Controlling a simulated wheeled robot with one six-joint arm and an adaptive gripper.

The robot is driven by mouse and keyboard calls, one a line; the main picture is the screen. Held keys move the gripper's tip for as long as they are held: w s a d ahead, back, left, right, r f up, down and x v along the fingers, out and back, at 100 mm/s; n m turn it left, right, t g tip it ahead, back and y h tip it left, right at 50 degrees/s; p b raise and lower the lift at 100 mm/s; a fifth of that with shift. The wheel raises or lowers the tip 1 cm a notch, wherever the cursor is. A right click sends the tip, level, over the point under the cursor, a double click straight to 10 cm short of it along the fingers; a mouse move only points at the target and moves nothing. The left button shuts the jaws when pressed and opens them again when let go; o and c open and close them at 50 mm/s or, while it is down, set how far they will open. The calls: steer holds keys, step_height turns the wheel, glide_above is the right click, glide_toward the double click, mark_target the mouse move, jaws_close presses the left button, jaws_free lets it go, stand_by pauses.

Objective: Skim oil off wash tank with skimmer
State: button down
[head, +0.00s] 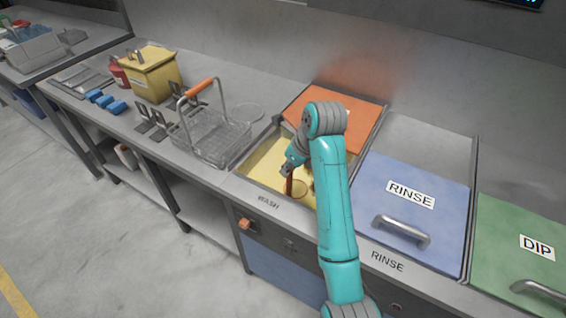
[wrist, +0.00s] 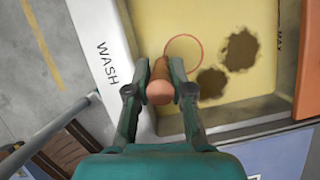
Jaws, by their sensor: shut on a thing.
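The wash tank (head: 262,166) stands open, with yellow liquid in it. It fills much of the wrist view (wrist: 205,20), beside the white rim marked WASH (wrist: 108,62). My gripper (head: 287,168) is over the tank. In the wrist view, its fingers (wrist: 160,88) are shut on the orange-brown handle of the skimmer (wrist: 159,82). The skimmer's thin reddish ring (wrist: 183,35) is over or at the liquid; I cannot tell whether it touches. Two dark oil patches (wrist: 240,52) (wrist: 211,82) lie to the right of the ring. My arm hides part of the tank in the head view.
An orange lid (head: 362,127) lies behind the tank. Blue RINSE (head: 425,175) and green DIP (head: 520,225) lids are to the right. A wire basket (head: 210,137) with an orange grip stands left of the tank. A yellow box (head: 152,77) and blue blocks (head: 105,100) are farther left.

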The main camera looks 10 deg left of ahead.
steer(key=shift+s+d, duration=0.3)
steer(key=shift+d, duration=0.35)
steer(key=shift+a, duration=0.1)
